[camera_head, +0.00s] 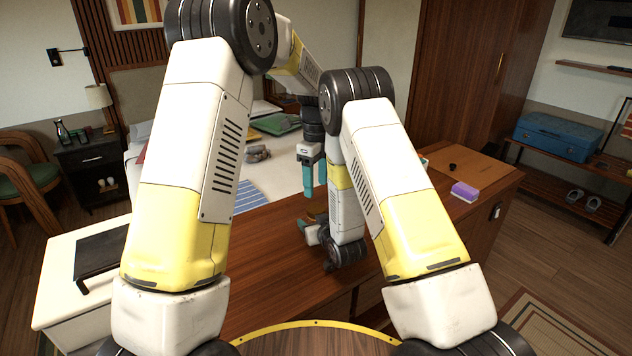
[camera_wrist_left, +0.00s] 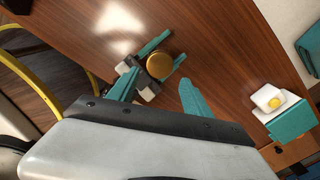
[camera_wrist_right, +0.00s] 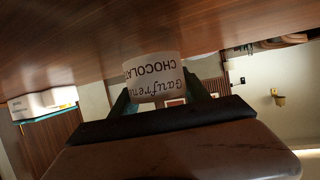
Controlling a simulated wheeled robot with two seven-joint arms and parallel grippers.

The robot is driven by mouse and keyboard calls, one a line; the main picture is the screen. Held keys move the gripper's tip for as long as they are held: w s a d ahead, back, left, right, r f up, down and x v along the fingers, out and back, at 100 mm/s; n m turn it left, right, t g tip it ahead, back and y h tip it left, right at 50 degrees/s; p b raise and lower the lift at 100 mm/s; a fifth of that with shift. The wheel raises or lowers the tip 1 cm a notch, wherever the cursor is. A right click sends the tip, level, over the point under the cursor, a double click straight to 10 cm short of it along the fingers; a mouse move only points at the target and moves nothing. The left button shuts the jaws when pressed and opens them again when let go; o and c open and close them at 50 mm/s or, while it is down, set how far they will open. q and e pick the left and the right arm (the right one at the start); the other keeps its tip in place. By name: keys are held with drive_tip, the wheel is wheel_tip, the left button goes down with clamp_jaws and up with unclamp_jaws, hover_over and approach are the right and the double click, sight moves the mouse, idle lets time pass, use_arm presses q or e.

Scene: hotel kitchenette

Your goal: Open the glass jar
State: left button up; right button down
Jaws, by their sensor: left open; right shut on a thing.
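The jar has a golden-brown round lid (camera_wrist_left: 159,66) in the left wrist view. In the right wrist view its pale body (camera_wrist_right: 152,78) carries dark upside-down lettering including "CHOCOLAT". The lid is on the jar, which appears upright at the wooden counter (camera_head: 270,240). My right gripper (camera_wrist_right: 158,100) is shut on the jar's body, one teal finger on each side. My left gripper (camera_head: 314,178) points down above the counter, open and empty. Its teal fingers show apart in the left wrist view (camera_wrist_left: 158,92), with the lid beyond them. In the head view my right arm hides much of the jar area.
A purple and white block (camera_head: 464,191) and a small black object (camera_head: 452,167) are on the right part of the counter. A white item with a yellow spot (camera_wrist_left: 268,98) shows in the left wrist view. A bed stands behind the counter. The counter's front left is clear.

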sight(316, 208)
use_arm(q)
drive_tip(key=shift+f+m, duration=0.35)
drive_tip(key=shift+m, duration=0.05)
wheel_tip(316, 208, down, 7)
drive_tip(key=shift+f, duration=0.15)
drive_tip(key=c, duration=1.3)
drive_tip(key=o, duration=1.6)
